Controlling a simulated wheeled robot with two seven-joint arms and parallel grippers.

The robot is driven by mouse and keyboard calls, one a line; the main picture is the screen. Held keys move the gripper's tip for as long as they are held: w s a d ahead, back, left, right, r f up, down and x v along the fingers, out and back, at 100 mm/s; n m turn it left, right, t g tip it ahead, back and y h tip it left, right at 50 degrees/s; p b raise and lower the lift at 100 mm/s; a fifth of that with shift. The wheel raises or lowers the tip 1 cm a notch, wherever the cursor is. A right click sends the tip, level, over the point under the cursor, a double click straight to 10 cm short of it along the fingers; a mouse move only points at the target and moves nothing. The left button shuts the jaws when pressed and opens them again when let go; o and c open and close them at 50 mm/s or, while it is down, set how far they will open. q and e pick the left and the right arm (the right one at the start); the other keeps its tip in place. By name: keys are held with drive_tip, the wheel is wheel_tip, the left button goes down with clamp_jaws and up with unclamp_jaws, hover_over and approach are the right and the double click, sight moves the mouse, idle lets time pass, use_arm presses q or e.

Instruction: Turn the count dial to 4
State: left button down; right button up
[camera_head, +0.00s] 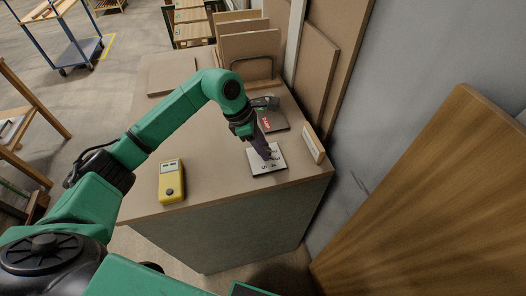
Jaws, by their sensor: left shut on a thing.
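The count dial's white plate (262,165) with black numbers lies near the front right of the bench top. My left gripper (268,157) comes down on it from above and is shut at the middle of the plate. The dial's knob is hidden by the fingers, so its pointer and the number it points to cannot be read. My right gripper is not in view.
A yellow handheld device (171,186) lies left of the plate on the bench (215,185). A dark box with a red label (266,123) sits behind the plate, and a small upright sign (313,146) stands to its right. Boards lean on the wall behind. A large wooden panel (440,200) stands at right.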

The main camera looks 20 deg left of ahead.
use_arm(q)
drive_tip(key=m+b, duration=0.1)
drive_tip(key=m+g+b, duration=0.1)
drive_tip(key=shift+w+f+m, duration=0.15)
drive_tip(key=shift+f+m, duration=0.05)
drive_tip(key=shift+m, duration=0.1)
drive_tip(key=shift+w+r+m+g+b, duration=0.15)
drive_tip(key=shift+m+g+b, duration=0.15)
drive_tip(key=shift+m+b, duration=0.45)
drive_tip(key=shift+s+r+m+g+b, duration=0.1)
drive_tip(key=shift+m+g+b, duration=0.2)
drive_tip(key=shift+m+b, duration=0.4)
drive_tip(key=shift+m, duration=0.35)
drive_tip(key=shift+c, duration=2.3)
unclamp_jaws()
drive_tip(key=v, duration=1.4)
drive_tip(key=shift+a+r, duration=0.25)
